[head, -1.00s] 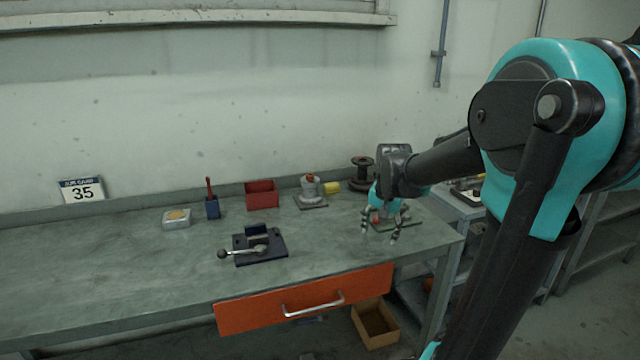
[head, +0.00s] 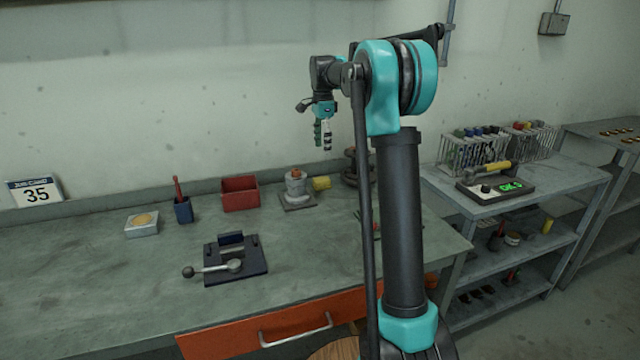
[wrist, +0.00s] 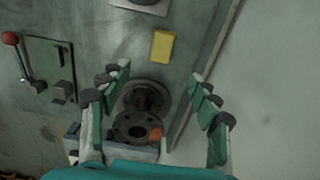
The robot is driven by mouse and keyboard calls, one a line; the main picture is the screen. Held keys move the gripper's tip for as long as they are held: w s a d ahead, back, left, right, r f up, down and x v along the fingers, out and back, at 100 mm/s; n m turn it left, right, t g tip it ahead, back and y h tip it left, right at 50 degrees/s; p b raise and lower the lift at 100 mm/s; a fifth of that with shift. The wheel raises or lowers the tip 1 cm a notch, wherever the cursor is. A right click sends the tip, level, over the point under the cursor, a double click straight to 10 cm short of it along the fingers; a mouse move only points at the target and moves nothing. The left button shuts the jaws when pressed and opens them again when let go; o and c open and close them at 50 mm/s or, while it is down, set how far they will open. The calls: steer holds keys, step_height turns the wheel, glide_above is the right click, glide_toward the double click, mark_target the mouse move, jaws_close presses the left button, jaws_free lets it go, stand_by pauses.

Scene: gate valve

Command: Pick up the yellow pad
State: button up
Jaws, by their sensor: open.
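A small yellow block (head: 321,183) lies at the back of the bench, right of the grey valve. In the wrist view the yellow block (wrist: 163,46) looks rectangular, ahead of my gripper and slightly right of centre. A second yellowish thing, a round pad (head: 142,219), sits in a pale square tin at the bench's left; I cannot tell which is the pad named. My gripper (head: 322,140) is raised above the back of the bench, pointing down. In the wrist view its fingers (wrist: 158,100) are spread, with nothing held between them.
A dark flanged spool (wrist: 143,105) stands below my gripper. The grey valve (head: 297,185), red bin (head: 240,193), blue holder (head: 183,209) and dark clamp fixture (head: 236,260) stand on the bench (head: 90,290). A shelf cart (head: 560,185) is to the right.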

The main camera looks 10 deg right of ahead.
glide_above(322, 179)
step_height(322, 179, down, 9)
steer(key=shift+s+r, duration=0.15)
steer(key=shift+f, duration=2.6)
steer(key=c, duration=1.1)
steer(key=shift+c, duration=0.2)
steer(key=shift+r, duration=0.2)
step_height(322, 179, up, 20)
steer(key=shift+f, duration=0.15)
